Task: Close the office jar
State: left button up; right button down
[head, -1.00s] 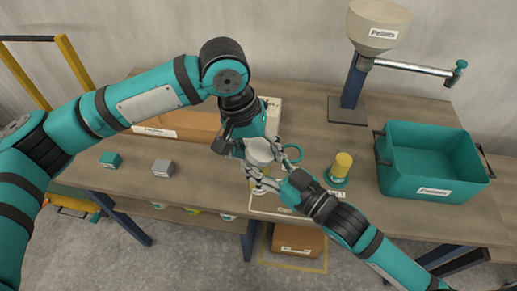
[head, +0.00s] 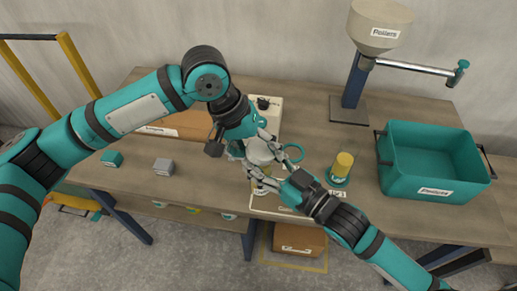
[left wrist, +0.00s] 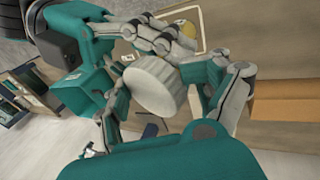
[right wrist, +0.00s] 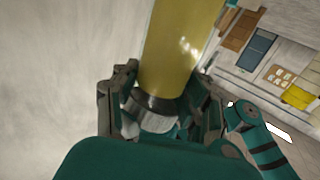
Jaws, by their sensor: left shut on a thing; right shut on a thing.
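A white ridged round piece (head: 259,153), apparently the jar's lid, sits between my two grippers in the head view. It shows larger in the left wrist view (left wrist: 155,86), with the fingers of my left gripper (head: 252,148) closed around its sides. My right gripper (head: 266,164) comes from the lower right, its fingers close by the white piece. Whether lid and jar touch is hidden by the fingers.
A teal bin (head: 432,191) stands at the right, a hopper stand (head: 348,110) behind.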

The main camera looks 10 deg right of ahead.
pick_arm(q)
jog(key=shift+a+f+h, duration=0.15)
jog(key=shift+f+h, duration=0.35)
jog(key=shift+f, duration=0.05)
jog(key=shift+f+h, duration=0.2)
jog(key=shift+h, duration=0.1)
jog(key=shift+c, duration=0.2)
